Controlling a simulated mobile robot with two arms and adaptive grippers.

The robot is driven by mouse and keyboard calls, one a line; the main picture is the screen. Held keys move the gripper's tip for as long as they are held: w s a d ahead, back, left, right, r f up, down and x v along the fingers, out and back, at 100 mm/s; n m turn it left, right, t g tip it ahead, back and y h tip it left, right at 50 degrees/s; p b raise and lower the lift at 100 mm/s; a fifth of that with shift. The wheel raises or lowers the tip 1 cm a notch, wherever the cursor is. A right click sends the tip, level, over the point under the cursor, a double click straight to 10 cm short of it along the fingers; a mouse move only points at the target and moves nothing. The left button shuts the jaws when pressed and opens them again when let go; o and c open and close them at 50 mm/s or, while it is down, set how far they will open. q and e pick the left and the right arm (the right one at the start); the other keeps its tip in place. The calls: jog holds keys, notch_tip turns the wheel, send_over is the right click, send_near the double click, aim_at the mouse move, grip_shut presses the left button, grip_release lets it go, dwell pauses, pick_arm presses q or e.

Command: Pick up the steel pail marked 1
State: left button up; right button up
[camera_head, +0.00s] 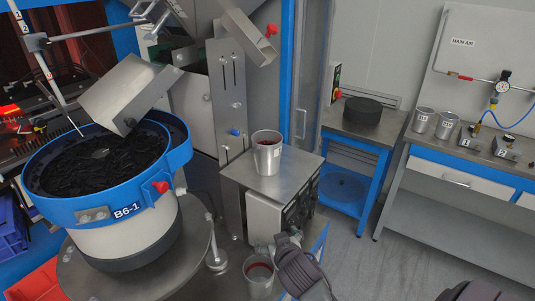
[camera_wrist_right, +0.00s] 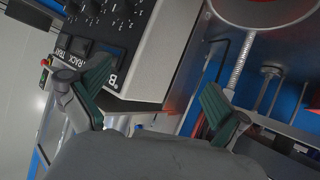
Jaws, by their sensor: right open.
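One steel pail (camera_head: 267,153) with a red inside stands upright on a steel-topped stand. Another steel pail (camera_head: 258,279), also red inside, stands lower down at the bottom of the head view. Two more steel pails (camera_head: 422,121) (camera_head: 446,126) stand on the right bench. The pails carry pale labels, but I cannot read which is 1. My right gripper (camera_head: 279,244) is low in front of the stand, just above and right of the lower pail. In the right wrist view its green-padded fingers (camera_wrist_right: 153,92) are spread and empty. My left gripper is not in view.
The blue-rimmed bowl feeder B6-1 (camera_head: 107,190) fills the left. A control box (camera_head: 300,205) with knobs sits under the stand's top, close to my right gripper. A blue table (camera_head: 352,135) holds a dark round object. Floor is clear at the right.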

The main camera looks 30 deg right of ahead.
aim_at(271, 149)
jog(key=w+d+r+m+t+h, duration=0.1)
jog(key=w+d+r+t, duration=0.25)
jog(key=r, duration=0.55)
jog(key=w+d+r+m+t+h, duration=0.15)
jog(key=w+r, duration=0.25)
jog(key=r, duration=0.4)
jog(key=p+x, duration=0.2)
jog(key=x, duration=0.5)
jog(key=shift+w+d+r, duration=0.2)
jog(key=shift+w+d, duration=0.1)
jog(key=shift+w, duration=0.2)
jog(key=shift+w+d+r+p, duration=0.15)
jog(key=shift+w+d+p, duration=0.1)
jog(key=shift+w+p, duration=0.25)
jog(key=p+x, duration=0.1)
jog(key=x, duration=0.2)
jog(key=shift+w, duration=0.2)
jog(key=shift+w+d, duration=0.15)
jog(key=shift+w, duration=0.25)
jog(key=shift+s, duration=0.1)
jog(key=shift+c, duration=1)
jog(key=c, duration=1)
jog(key=shift+r, duration=0.1)
jog(key=shift+c, duration=1.2)
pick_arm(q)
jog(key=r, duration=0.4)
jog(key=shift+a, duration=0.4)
